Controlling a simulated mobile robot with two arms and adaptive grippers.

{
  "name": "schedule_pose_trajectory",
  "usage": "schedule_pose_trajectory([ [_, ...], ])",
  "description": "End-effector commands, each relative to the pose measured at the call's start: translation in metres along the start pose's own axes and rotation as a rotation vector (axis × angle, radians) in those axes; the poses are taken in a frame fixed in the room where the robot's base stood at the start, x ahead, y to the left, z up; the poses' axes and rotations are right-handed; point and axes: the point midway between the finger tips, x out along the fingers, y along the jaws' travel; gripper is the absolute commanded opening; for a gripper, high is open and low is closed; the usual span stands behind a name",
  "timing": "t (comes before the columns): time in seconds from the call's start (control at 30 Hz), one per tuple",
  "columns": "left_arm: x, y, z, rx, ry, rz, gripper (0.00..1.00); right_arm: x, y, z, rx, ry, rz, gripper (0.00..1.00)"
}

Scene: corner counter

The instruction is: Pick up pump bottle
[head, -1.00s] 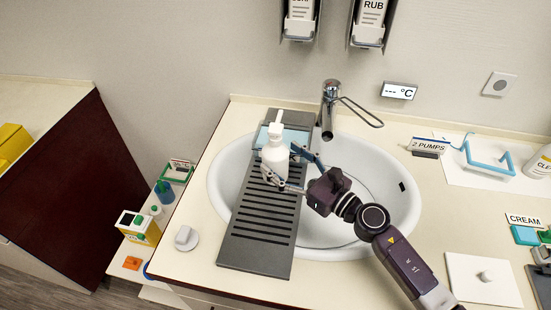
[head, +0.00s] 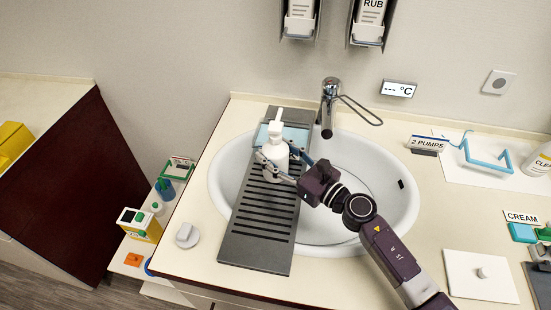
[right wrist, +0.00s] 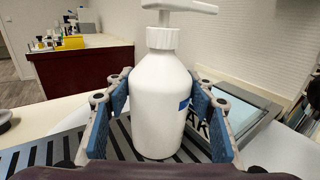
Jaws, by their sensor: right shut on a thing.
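The white pump bottle (head: 274,158) stands upright over the dark slatted board (head: 262,222) that lies across the sink. My right gripper (head: 280,162) has its fingers on either side of the bottle and is shut on it. In the right wrist view the bottle (right wrist: 158,100) fills the middle, its pump head at the top edge, between the blue finger pads. I cannot tell whether its base touches the board. My left gripper is not in view.
The sink (head: 385,170) and tap (head: 329,105) are behind and right of the gripper. A blue-framed plate (head: 296,133) lies behind the bottle on the board. A blue rack (head: 487,158) and a "2 PUMPS" sign (head: 428,143) stand on the right counter. A white knob (head: 187,235) is at front left.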

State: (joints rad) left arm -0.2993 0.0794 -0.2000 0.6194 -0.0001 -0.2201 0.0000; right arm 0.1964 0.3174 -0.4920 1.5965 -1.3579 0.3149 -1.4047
Motion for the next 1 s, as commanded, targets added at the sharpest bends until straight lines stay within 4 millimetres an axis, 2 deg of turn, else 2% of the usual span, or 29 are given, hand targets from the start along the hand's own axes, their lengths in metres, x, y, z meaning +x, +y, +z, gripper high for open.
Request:
schedule_pose_trajectory([
  [0.03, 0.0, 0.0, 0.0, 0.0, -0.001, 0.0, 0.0, 0.0, 0.0, 0.0, 0.0, 0.0, 0.0, 0.1],
  [0.13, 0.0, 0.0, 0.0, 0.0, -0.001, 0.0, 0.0, 0.0, 0.0, 0.0, 0.0, 0.0, 0.0, 0.0],
  [0.57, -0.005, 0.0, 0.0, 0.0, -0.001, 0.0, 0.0, 0.001, -0.001, 0.013, -0.003, -0.005, -0.001, 0.0],
  [0.77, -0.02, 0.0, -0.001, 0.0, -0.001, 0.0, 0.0, 0.0, -0.001, 0.04, -0.007, -0.006, 0.001, 0.0],
  [1.0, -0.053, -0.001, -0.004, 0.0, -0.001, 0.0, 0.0, 0.0, -0.001, 0.089, -0.006, -0.007, -0.001, 0.0],
])
